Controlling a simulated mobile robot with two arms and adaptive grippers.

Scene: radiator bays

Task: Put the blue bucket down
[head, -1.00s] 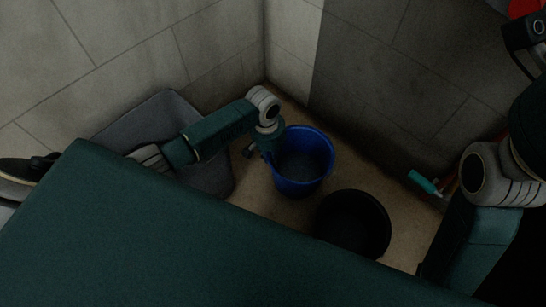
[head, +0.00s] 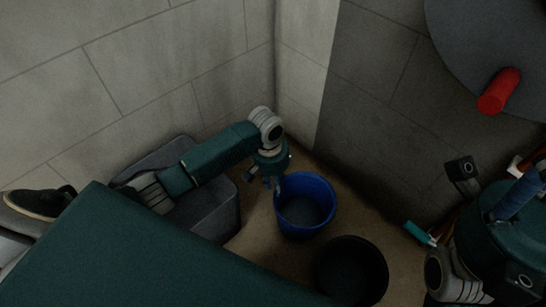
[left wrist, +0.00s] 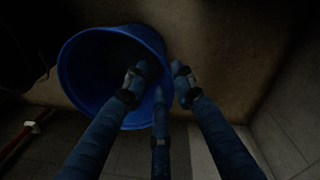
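The blue bucket (head: 308,222) stands upright on the brown floor near the wall corner. In the left wrist view, the blue bucket (left wrist: 80,75) shows its open mouth and rim. My left gripper (head: 264,184) is at the bucket's back-left rim. Its fingers are spread; in the left wrist view, the gripper (left wrist: 160,78) has one finger over the mouth and one outside the rim, with a gap between them. Whether any finger touches the rim is hard to tell. My right gripper (head: 522,190) shows only partly at the right edge; its fingertips are unclear.
A black bucket (head: 350,240) stands just in front and to the right of the blue one. A grey bin (head: 222,215) is at the left. Walls close in behind. A teal-handled object (head: 418,232) lies by the right wall. A red cylinder (head: 498,92) juts out at upper right.

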